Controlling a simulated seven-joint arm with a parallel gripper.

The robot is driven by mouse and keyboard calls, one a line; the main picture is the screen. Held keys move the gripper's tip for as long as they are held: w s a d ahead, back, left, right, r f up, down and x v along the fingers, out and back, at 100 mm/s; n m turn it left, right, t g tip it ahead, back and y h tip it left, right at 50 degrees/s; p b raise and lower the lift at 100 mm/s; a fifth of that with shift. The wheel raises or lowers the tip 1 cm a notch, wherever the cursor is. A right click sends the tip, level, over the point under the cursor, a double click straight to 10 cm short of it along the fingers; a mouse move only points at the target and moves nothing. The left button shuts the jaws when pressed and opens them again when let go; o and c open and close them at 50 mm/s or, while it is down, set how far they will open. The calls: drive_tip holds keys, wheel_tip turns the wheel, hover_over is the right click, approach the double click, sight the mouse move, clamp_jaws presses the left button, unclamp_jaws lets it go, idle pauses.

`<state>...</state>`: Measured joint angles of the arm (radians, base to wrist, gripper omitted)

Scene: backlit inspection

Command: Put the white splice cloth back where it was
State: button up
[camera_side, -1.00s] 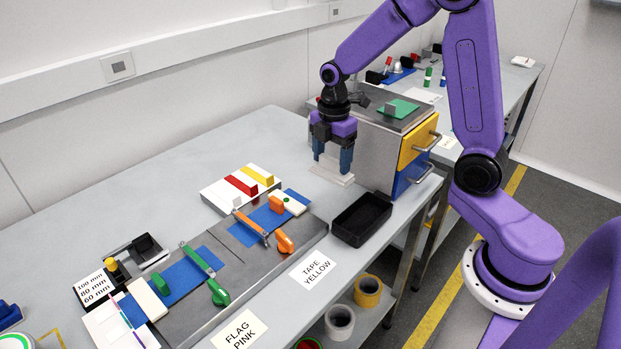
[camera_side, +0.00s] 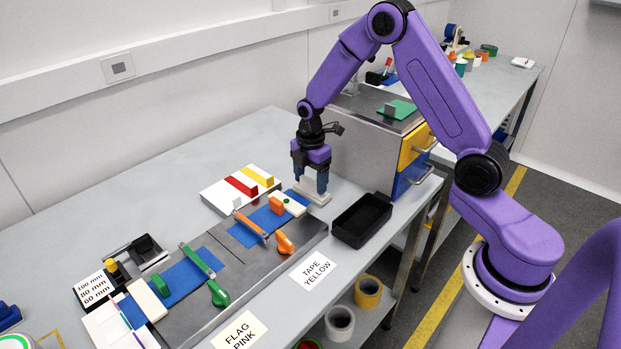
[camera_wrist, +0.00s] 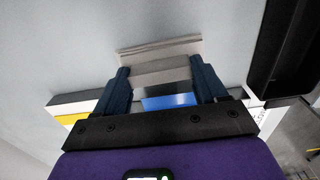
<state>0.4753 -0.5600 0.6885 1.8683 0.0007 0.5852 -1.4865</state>
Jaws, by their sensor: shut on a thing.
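The white splice cloth (camera_side: 317,197) shows as a pale, block-like piece with a flat lower part and a narrower top. My gripper (camera_side: 311,184) points down and is shut on its top part, with one finger on each side. In the wrist view the cloth (camera_wrist: 160,50) spans the space between the fingertips of my gripper (camera_wrist: 161,70). It is low over the right end of the grey metal plate (camera_side: 300,238), beside the blue strip (camera_side: 266,219). I cannot tell whether its underside touches anything. The fingers partly hide it.
A black open tray (camera_side: 361,220) stands close on the right. A grey cabinet (camera_side: 362,152) with yellow and blue drawers stands behind. On the plate are orange (camera_side: 251,224) and green (camera_side: 198,261) clamp arms.

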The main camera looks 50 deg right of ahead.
sight(310, 181)
drive_tip(key=shift+f, duration=0.2)
drive_tip(key=o, duration=1)
drive_tip(key=shift+r, duration=0.15)
wheel_tip(310, 181, up, 12)
drive_tip(key=shift+r, duration=0.1)
drive_tip(key=s+a+r+m, duration=0.25)
drive_tip(key=s+a, duration=0.75)
drive_tip(key=s, duration=0.5)
drive_tip(key=shift+s+d+r+m, duration=0.1)
drive_tip(key=shift+s+d+m, duration=0.3)
drive_tip(key=shift+s, duration=2.6)
drive_tip(key=shift+s+d+r+m, duration=0.15)
drive_tip(key=shift+s+m, duration=0.4)
drive_tip(key=shift+s, duration=2.5)
drive_tip(key=shift+s+d+m, duration=0.35)
drive_tip(key=shift+s+m, duration=0.15)
drive_tip(key=shift+s, duration=2.5)
